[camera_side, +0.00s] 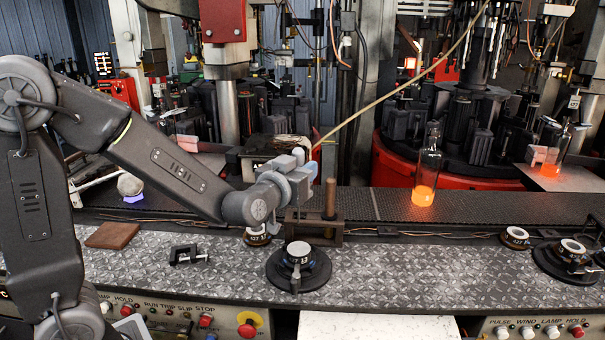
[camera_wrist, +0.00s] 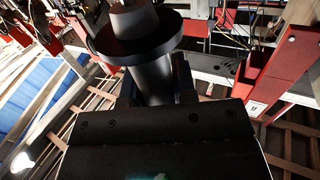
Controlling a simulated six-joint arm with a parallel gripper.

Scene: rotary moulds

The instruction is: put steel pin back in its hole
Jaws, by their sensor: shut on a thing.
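In the wrist view my gripper (camera_wrist: 160,98) is shut on a dark round shaft, which I take to be the steel pin (camera_wrist: 152,78). The pin has a wide dark collar and a paler, tapering end. In the side view the pin is not clear against my gripper. I cannot make out the pin's hole.
The brown post (camera_side: 330,190) stands in a rusty bracket (camera_side: 293,229) near my gripper. A black clamp (camera_side: 187,255) and brown block (camera_side: 111,235) lie left on the worktop. A second dial (camera_side: 547,262) is at right. A glowing bottle (camera_side: 428,175) stands behind.

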